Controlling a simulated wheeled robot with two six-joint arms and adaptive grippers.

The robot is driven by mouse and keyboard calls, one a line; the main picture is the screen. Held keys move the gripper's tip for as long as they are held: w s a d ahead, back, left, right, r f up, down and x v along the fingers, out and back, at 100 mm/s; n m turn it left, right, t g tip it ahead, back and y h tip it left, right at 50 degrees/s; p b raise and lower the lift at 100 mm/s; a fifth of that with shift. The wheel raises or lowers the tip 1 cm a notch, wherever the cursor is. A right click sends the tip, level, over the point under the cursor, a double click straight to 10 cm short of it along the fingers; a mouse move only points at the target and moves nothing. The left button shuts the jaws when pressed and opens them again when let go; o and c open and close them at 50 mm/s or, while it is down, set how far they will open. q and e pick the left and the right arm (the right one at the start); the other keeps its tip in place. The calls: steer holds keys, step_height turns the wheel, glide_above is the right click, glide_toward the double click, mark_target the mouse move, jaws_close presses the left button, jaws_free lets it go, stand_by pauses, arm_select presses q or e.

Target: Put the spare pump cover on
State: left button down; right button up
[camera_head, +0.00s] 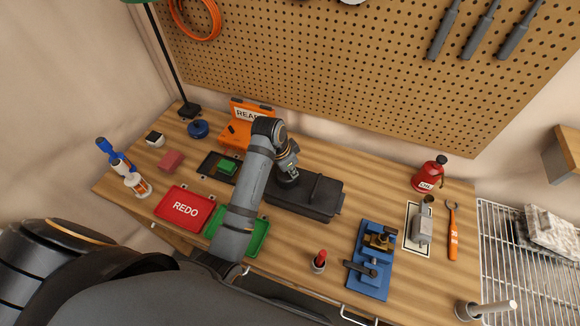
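My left gripper (290,177) points down at the left end of a long black case (308,196) with a raised bar on top. The fingers are small and dark against the case, so I cannot tell whether they touch it or hold anything. A blue fixture (368,282) with a brass-coloured part (380,239) and a dark lever stands right of centre. A grey metal part (419,228) stands on a white-bordered mat (411,246) beside it. I cannot tell which thing is the spare pump cover. My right gripper is out of view.
A red REDO tray (184,208) and a green tray (258,240) lie at the front left, the green one partly behind my arm. An orange READY box (240,133), red oil can (428,175), orange wrench (453,235) and red-topped object (320,260) stand around the bench.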

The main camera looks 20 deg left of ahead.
arm_select(q)
steer(key=shift+f, duration=0.15)
stand_by(0.5)
steer(key=shift+r, duration=2)
